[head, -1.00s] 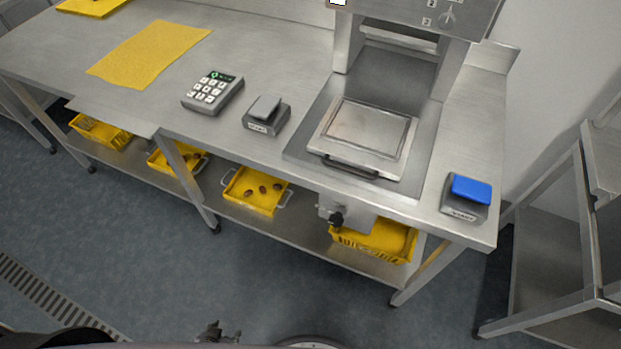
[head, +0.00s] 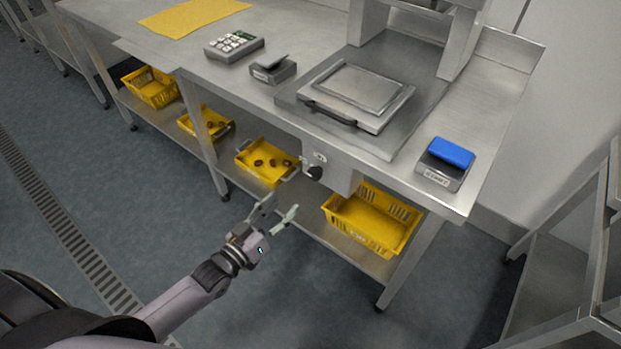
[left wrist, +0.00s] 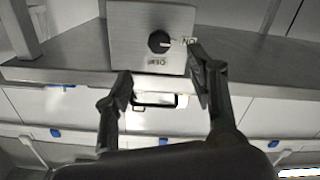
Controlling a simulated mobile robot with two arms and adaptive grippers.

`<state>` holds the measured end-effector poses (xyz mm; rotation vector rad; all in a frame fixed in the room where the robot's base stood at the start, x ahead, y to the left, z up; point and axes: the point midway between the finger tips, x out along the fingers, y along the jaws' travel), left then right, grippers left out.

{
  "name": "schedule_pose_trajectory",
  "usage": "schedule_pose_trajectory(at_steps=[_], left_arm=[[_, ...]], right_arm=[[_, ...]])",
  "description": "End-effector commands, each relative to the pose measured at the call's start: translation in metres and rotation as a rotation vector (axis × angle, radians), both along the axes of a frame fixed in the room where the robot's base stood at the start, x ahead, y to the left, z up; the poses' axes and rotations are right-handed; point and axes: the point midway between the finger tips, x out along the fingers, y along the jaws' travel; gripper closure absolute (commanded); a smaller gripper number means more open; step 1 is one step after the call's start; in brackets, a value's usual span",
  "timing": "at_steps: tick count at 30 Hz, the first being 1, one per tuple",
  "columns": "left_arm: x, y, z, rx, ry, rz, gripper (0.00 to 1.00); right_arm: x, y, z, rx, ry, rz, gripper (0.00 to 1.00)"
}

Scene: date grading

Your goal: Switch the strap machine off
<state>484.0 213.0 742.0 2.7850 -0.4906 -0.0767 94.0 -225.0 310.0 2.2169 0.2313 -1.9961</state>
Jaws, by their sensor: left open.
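The strap machine (head: 358,97) stands on the steel bench, with a flat plate under an upright frame. Its black rotary knob (head: 314,172) sits on a grey box (head: 335,168) below the bench's front edge. The left wrist view shows the knob (left wrist: 159,41) close up, with an ON label to its right and an OFF label below, both appearing turned over. The knob's pointer seems to face ON. My left gripper (head: 279,210) is open and empty, in front of and below the knob, apart from it. In the wrist view its fingers (left wrist: 161,68) straddle the knob's box.
Yellow crates (head: 372,222) and trays with dates (head: 268,160) stand on the lower shelf. A steel rack stands at right. The floor before the bench is clear.

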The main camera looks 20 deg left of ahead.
Motion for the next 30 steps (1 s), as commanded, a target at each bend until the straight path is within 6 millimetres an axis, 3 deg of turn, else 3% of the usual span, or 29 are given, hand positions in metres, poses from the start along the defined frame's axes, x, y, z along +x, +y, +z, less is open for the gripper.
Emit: schedule_pose_trajectory(at_steps=[9,15,21,30], left_arm=[[0.068,-0.025,0.001,-0.001,-0.002,0.001,0.48],[0.098,-0.036,0.000,0.001,-0.001,0.000,0.48],[0.111,-0.041,-0.001,0.002,0.001,-0.001,0.48],[0.112,-0.041,-0.001,0.002,0.002,0.000,0.48]], right_arm=[[-0.006,-0.007,-0.001,-0.009,0.011,0.001,0.52],[-0.008,-0.012,-0.002,-0.014,0.014,-0.001,0.52],[-0.008,-0.013,-0.003,-0.016,0.014,-0.001,0.52],[-0.008,-0.012,-0.003,-0.015,0.014,-0.001,0.52]])
